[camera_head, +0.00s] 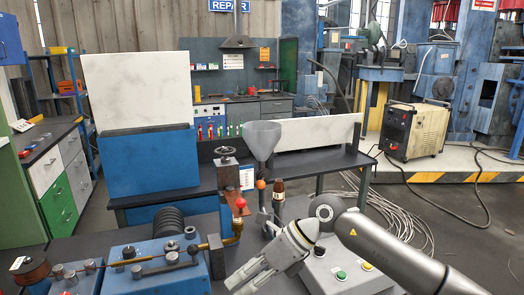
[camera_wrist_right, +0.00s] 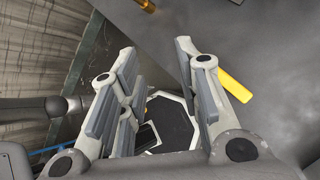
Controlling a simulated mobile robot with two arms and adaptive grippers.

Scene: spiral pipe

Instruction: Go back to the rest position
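My right arm comes in from the lower right of the head view. Its light grey gripper (camera_head: 243,284) points down and to the left, low over the front workbench. It is beside the control box with coloured buttons and in front of the funnel stand. In the right wrist view the two fingers of this gripper (camera_wrist_right: 158,48) are spread apart, with nothing between them. My left gripper does not show in the head view.
The button box (camera_head: 335,262) lies under my right arm. A yellow piece (camera_wrist_right: 236,86) shows beside a finger in the wrist view.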

